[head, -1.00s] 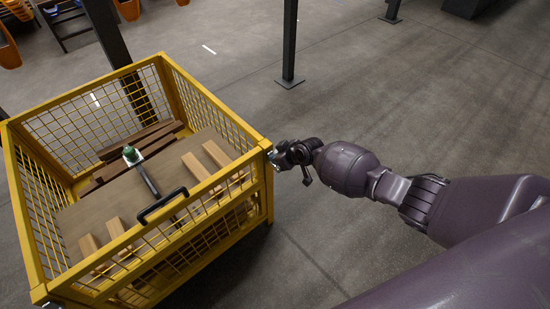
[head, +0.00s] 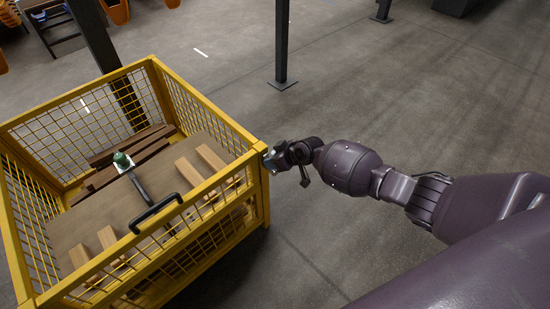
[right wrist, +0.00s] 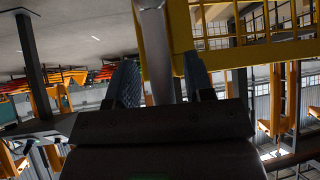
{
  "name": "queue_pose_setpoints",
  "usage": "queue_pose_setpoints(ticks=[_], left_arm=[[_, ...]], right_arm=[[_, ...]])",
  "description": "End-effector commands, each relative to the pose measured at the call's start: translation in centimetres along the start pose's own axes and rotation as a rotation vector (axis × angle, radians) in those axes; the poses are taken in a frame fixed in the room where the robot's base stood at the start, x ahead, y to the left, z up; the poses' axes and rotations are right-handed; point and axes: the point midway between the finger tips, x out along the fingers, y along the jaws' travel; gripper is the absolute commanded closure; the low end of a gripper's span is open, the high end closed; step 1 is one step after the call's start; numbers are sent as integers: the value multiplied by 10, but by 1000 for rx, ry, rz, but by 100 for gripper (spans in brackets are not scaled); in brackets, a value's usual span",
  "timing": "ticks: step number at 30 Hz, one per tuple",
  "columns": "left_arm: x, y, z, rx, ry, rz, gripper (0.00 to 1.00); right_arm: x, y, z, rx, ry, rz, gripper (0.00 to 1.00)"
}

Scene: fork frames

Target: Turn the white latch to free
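The white latch (right wrist: 157,50) shows in the right wrist view as a pale upright bar in front of a yellow post of the cage. My right gripper (right wrist: 162,80) has its two dark fingers apart, one on each side of the bar. A narrow gap shows on the right of the bar; contact on the left is unclear. In the head view my right gripper (head: 270,161) is at the near right corner of the yellow mesh cage (head: 262,148). The latch itself is too small or hidden there. My left gripper is in neither current view.
The cage holds a brown board, wooden strips and a green-topped item (head: 122,160). A dark post (head: 282,45) stands behind.

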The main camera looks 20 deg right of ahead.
Motion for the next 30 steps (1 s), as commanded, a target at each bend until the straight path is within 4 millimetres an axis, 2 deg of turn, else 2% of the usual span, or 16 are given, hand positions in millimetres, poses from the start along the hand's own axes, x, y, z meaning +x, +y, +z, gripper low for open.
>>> queue_pose_setpoints(ticks=[6, 10, 19, 24, 30], left_arm=[[0, 0, 0, 0, 1, 0, 57], [-2, 0, -6, 0, 11, 0, 57], [-12, -2, -28, 0, 46, -3, 57], [-17, -2, -25, -2, 35, -5, 57], [-20, -3, -26, -3, 35, -7, 57]], right_arm=[[-1, 0, 0, -2, 0, 0, 53], [-9, 1, -2, -4, 1, 2, 53], [-61, 2, -6, -7, 6, 5, 53], [-88, 1, -5, -5, 5, 3, 53], [-106, 1, -2, -2, 1, 1, 53]])
